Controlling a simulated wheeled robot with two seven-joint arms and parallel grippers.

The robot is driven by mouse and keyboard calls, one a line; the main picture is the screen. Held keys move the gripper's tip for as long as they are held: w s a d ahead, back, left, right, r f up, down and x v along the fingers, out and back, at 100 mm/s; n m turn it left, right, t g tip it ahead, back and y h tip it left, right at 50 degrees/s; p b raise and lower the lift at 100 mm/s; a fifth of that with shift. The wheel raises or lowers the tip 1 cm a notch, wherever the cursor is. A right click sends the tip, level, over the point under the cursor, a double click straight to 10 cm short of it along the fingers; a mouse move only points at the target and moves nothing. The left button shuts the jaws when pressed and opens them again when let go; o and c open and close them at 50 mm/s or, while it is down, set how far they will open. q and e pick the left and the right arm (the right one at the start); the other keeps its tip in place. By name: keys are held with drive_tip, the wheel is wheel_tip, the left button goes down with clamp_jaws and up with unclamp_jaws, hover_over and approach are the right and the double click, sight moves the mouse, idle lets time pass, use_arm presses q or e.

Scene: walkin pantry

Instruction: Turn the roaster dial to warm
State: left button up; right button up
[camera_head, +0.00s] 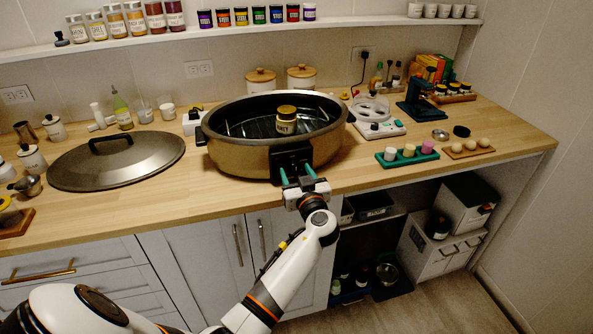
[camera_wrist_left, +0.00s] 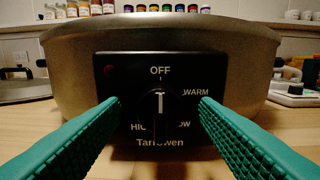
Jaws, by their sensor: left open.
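The roaster (camera_head: 232,158) is a large oval tan pan with a dark rim, standing uncovered near the counter's front edge. Its black control panel (camera_wrist_left: 118,68) faces me, with OFF at the top, WARM at upper right, LOW at lower right and a partly hidden HIGH at lower left. The black dial (camera_wrist_left: 159,106) is in the panel's middle, its white pointer upright toward OFF. My left gripper (camera_head: 297,170) is open in front of the panel. Its green fingers lie on either side of the dial, with visible gaps. My right gripper is not in view.
A jar with a yellow lid (camera_head: 286,121) is inside the roaster. The roaster's large lid (camera_head: 118,162) lies on the counter to the left. A green tray with cups (camera_head: 407,158) and a white appliance (camera_head: 380,129) stand to the right. Cabinet doors (camera_head: 200,255) are below.

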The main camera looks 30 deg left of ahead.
use_arm(q)
drive_tip(key=shift+w+a, duration=0.15)
drive_tip(key=c, duration=1)
